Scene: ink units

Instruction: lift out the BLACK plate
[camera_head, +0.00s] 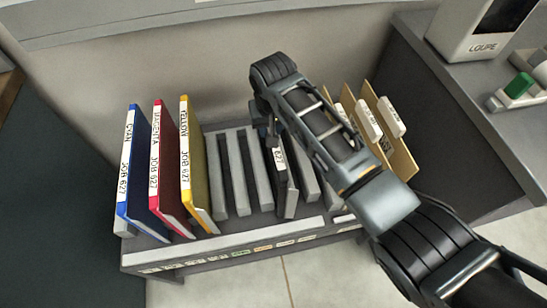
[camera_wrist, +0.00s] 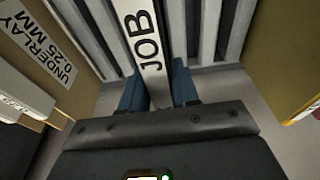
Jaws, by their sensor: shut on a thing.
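The black plate (camera_head: 283,178) stands upright in the grey slotted rack (camera_head: 222,196), its white label strip partly showing "627". The arm hides its upper part in the head view. My gripper (camera_head: 272,128) is at the plate's upper part, partly hidden by my own wrist. In the wrist view, my gripper's blue finger pads (camera_wrist: 158,88) lie on both sides of the black plate (camera_wrist: 143,38), whose white spine reads "JOB". My gripper is shut on the plate. Whether the plate's lower edge is clear of the slot I cannot tell.
Cyan (camera_head: 138,165), magenta (camera_head: 170,165) and yellow (camera_head: 196,160) plates stand at the rack's left, with empty slots between them and the black plate. Tan underlay sheets (camera_head: 402,160) with white tabs stand to the right. A dark cabinet (camera_head: 455,140) stands beyond them.

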